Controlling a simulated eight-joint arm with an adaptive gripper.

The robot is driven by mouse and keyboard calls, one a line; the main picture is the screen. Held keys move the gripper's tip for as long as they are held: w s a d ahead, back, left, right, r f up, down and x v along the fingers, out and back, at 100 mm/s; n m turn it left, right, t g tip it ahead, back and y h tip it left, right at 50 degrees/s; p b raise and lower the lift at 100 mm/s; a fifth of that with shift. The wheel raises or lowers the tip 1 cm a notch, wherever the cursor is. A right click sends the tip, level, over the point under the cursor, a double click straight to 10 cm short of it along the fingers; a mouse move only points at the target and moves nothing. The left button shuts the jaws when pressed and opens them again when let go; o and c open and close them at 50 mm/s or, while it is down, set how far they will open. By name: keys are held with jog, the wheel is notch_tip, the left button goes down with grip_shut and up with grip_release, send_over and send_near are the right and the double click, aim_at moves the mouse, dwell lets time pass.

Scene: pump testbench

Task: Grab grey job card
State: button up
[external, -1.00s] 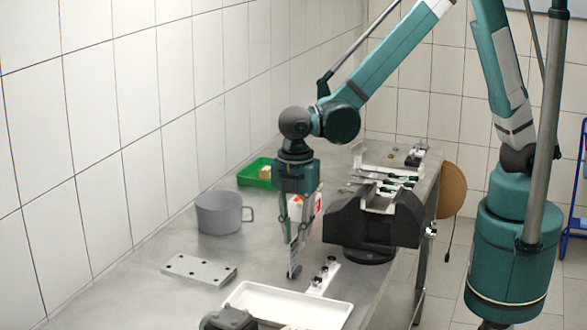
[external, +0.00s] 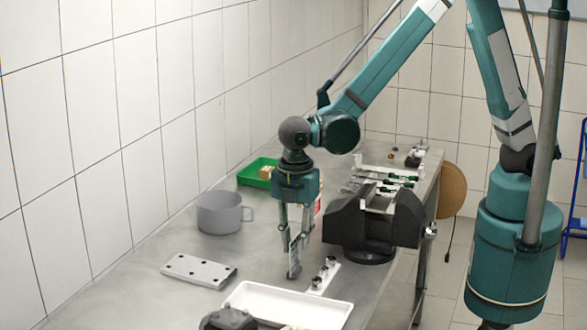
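My gripper (external: 293,272) points straight down, low over the metal bench, between the grey mug and the black vise. Its fingertips are close to the bench top, and I cannot tell whether they touch it. The fingers look close together at the tips, but their gap is not clear from this side. A small grey shape shows at the fingertips; I cannot tell whether it is the grey job card or part of the fingers. No other grey card can be made out.
A grey mug (external: 219,213) and a grey plate with holes (external: 199,271) stand left. A white tray (external: 290,308) is in front. A black vise (external: 372,225) stands close right. A green bin (external: 257,173) and a partly hidden red-and-white box (external: 318,203) are behind.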

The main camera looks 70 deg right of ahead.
aim_at(294, 269)
jog(key=shift+w+f, duration=0.1)
jog(key=shift+f, duration=2.5)
grip_shut()
